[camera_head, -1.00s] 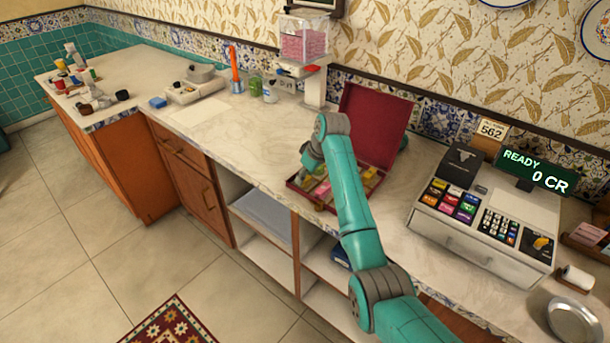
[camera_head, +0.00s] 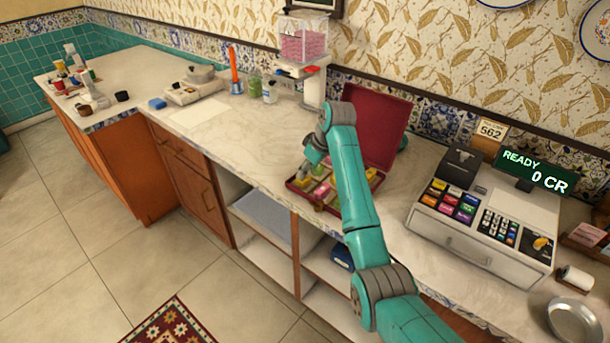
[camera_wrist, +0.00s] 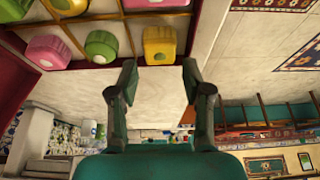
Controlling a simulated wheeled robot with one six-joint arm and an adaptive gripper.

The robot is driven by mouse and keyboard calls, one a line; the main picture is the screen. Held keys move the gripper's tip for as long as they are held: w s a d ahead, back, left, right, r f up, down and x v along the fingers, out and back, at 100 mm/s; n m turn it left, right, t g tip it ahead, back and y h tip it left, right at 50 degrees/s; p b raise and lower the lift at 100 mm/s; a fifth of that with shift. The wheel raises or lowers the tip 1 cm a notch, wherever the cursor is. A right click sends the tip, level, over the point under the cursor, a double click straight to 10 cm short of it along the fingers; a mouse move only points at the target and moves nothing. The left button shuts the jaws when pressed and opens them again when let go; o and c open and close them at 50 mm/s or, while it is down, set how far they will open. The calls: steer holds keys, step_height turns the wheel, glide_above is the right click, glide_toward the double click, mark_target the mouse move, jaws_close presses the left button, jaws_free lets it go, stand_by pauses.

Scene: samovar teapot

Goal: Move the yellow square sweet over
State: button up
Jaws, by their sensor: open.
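The open maroon sweet box (camera_head: 374,125) stands on the counter, its divided tray holding pink, green and yellow sweets. Another yellow sweet (camera_wrist: 70,6) is at the top left of that view. My gripper (camera_wrist: 159,72) is open with nothing between its fingers. In the head view my gripper (camera_head: 307,170) is over the left part of the box, small and partly hidden by my arm.
Pink (camera_wrist: 47,51) and green (camera_wrist: 101,45) sweets sit in neighbouring compartments. The cash register (camera_head: 485,220) stands to the right of the box. The counter left of the box (camera_head: 240,135) is clear.

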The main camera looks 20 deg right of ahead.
steer(key=v, duration=0.8)
steer(key=shift+r, duration=0.1)
